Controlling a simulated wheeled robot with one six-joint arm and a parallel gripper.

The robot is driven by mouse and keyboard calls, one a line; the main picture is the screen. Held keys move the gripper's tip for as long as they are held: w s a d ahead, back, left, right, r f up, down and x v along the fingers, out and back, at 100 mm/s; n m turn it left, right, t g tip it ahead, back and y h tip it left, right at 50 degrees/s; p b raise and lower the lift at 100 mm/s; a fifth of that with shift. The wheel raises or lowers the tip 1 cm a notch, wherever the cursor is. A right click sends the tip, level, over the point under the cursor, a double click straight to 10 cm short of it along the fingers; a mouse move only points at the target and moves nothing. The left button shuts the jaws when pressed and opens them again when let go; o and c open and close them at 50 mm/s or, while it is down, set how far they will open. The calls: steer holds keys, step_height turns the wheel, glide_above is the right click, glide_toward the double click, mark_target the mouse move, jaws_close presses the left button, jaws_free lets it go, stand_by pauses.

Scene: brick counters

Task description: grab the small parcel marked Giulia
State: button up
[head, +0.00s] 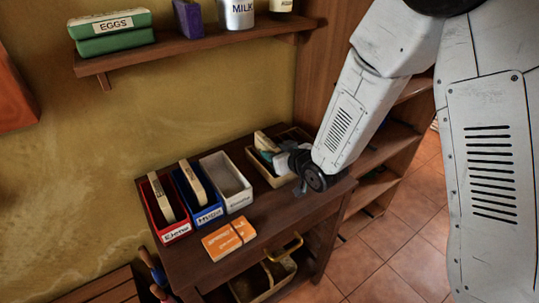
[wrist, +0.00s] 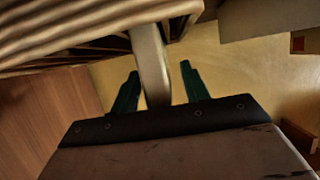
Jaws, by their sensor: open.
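My gripper (head: 268,156) reaches down at a tan crate (head: 257,170) at the right end of the dark wooden counter. A cream, flat parcel (head: 264,142) stands on edge in that crate, right beside the fingers. In the wrist view my gripper (wrist: 158,90) has its two teal fingers apart, with a pale upright piece (wrist: 151,65), likely that parcel, between them. There is a gap at each finger. No name can be read on it. Cream parcels also stand in the red bin (head: 176,233) and blue bin (head: 211,216). My wrist hides part of the crate.
A white bin (head: 239,201) stands empty between the blue bin and the crate; its label is too small to read surely. Orange boxes (head: 229,239) lie at the counter's front. A shelf (head: 190,48) above holds a green egg carton (head: 110,33) and a milk can (head: 237,14).

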steer(key=shift+a, duration=0.1)
steer(key=shift+c, duration=0.3)
jaws_close()
